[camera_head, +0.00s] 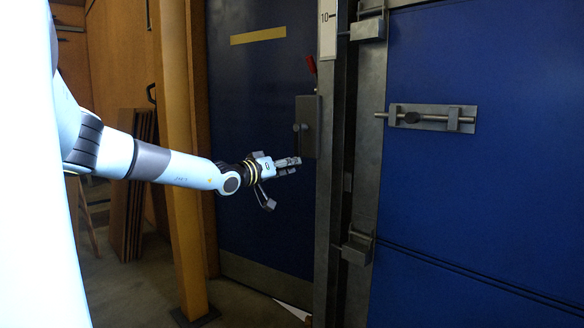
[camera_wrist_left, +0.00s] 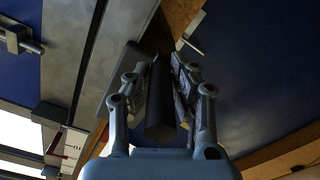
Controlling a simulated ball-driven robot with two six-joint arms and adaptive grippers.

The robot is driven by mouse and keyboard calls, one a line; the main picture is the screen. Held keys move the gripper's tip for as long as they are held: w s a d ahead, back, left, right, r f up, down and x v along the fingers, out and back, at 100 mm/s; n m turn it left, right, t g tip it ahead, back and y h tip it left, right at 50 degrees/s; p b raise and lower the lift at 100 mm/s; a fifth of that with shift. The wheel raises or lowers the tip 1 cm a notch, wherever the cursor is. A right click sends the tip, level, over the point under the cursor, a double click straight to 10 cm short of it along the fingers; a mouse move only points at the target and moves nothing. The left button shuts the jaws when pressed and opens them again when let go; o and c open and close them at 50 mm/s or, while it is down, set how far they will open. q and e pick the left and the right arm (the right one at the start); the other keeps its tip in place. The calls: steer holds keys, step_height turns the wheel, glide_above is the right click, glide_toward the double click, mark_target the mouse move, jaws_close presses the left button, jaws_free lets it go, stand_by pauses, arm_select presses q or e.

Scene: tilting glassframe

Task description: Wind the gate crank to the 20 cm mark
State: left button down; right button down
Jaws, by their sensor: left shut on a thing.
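My left gripper (camera_head: 288,164) is at the lower left edge of a grey plate (camera_head: 307,125) with a round hub (camera_head: 300,127), mounted on the gate post. In the left wrist view, the gripper's fingers (camera_wrist_left: 160,85) are shut on a dark cylindrical crank handle (camera_wrist_left: 160,105), which lies lengthwise between them. In the head view the handle is mostly hidden by the fingers. A white scale (camera_head: 327,30) on the post shows the number 10; its lower and upper parts are cut off or hidden. A small red piece (camera_head: 311,65) sits beside the scale. My right gripper is not in view.
A blue gate panel with a grey slide bolt (camera_head: 432,118) fills the right side. Metal brackets (camera_head: 357,247) project from the post. A yellow-brown pillar (camera_head: 180,150) stands behind my left arm, with boards (camera_head: 130,185) leaning behind it.

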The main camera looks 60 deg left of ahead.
arm_select(q)
steer(key=shift+s+a+f, duration=0.1)
steer(key=shift+f, duration=0.15)
steer(key=c, duration=1.2)
jaws_free()
steer(key=shift+o, duration=0.3)
steer(key=shift+a, duration=0.1)
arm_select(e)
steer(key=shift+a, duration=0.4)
arm_select(q)
steer(key=shift+r, duration=0.1)
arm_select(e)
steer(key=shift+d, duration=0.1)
